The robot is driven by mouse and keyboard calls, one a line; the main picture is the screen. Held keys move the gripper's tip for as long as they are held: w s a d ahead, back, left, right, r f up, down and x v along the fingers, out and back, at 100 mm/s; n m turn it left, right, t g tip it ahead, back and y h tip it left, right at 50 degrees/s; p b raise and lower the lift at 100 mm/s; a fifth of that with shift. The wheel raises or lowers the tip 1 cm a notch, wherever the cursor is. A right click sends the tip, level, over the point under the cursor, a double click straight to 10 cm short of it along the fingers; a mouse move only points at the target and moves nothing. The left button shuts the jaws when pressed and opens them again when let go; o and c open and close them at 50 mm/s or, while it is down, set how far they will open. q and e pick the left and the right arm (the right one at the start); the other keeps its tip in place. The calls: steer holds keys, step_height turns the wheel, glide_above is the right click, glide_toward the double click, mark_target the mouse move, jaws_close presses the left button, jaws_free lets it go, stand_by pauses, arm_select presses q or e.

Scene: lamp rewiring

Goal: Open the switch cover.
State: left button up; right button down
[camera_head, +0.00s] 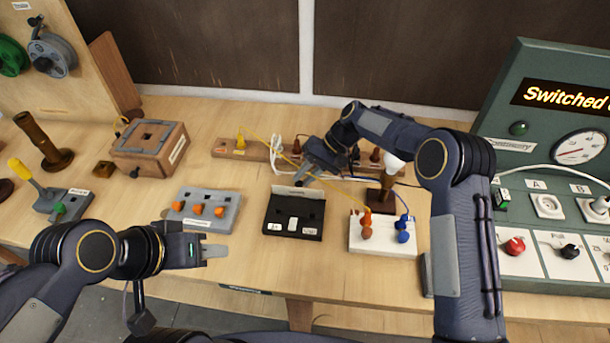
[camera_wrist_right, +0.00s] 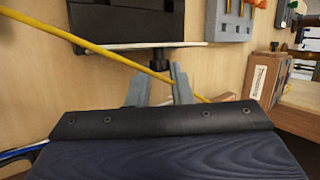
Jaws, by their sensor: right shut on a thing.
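The switch box (camera_head: 293,223) is a black case with white labels in the middle of the table. Its pale-edged cover (camera_head: 297,191) stands raised along the far side. My right gripper (camera_head: 303,178) is at the cover's far side. In the right wrist view my right gripper (camera_wrist_right: 160,72) has its fingers either side of a dark knob (camera_wrist_right: 160,58) beneath the pale edge of the black panel, and is shut on it. My left gripper (camera_head: 218,251) hovers empty near the table's front edge, left of the box; its finger gap is unclear.
A grey block with orange connectors (camera_head: 205,210) stands left of the box. A white terminal block (camera_head: 383,237) with orange and blue plugs stands right. A yellow cable (camera_wrist_right: 95,47) crosses close to my right fingers. A wooden strip (camera_head: 225,148) lies behind.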

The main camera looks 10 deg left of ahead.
steer(key=shift+w+f+m+g, duration=0.3)
steer(key=shift+w+f+g, duration=0.1)
steer(key=shift+g, duration=0.3)
steer(key=c, duration=1.3)
jaws_free()
steer(key=shift+r, duration=0.1)
steer(key=shift+w+d+r+b, duration=0.2)
steer(key=shift+b, duration=0.1)
steer(key=b+v, duration=0.1)
steer(key=v, duration=0.6)
